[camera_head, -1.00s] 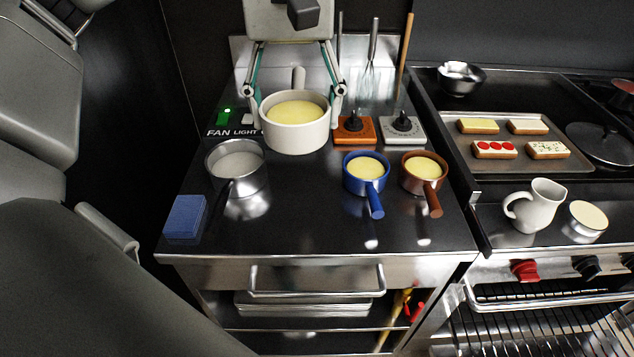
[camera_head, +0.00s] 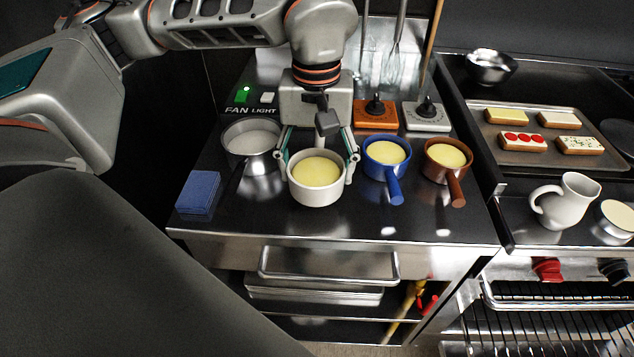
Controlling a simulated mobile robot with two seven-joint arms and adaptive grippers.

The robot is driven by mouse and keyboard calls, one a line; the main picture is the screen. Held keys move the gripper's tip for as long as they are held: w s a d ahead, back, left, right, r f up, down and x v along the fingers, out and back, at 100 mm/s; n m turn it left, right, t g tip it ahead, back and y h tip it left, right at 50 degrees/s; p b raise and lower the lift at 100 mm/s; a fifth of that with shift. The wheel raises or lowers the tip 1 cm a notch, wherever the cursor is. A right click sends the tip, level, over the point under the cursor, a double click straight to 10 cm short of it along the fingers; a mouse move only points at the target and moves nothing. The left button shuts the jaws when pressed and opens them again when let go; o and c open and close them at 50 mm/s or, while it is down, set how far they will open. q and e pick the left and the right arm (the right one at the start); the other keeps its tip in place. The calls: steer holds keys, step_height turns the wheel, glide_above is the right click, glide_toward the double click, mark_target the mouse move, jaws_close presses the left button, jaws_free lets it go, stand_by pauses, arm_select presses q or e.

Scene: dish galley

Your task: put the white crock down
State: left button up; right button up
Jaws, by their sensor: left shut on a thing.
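The white crock (camera_head: 317,190), filled with something pale yellow, is upright near the middle of the dark counter (camera_head: 270,222). My left gripper (camera_head: 318,160) comes from behind and above, with a finger on each side of the crock, shut on it. I cannot tell whether the crock's base touches the counter or is a little above it. The crock's handle is mostly hidden by the gripper. My right gripper is not in view.
A steel saucepan (camera_head: 252,158) stands close left of the crock, and a blue sponge (camera_head: 198,192) lies farther left. A blue pan (camera_head: 385,172) is close on the right, then a brown pan (camera_head: 446,176). Clear counter lies in front.

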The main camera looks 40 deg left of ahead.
arm_select(q)
step_height(320, 180, down, 4)
steer(key=shift+r, duration=0.2)
steer(key=shift+f, duration=0.15)
steer(key=shift+f, duration=0.1)
steer(key=o, duration=1.7)
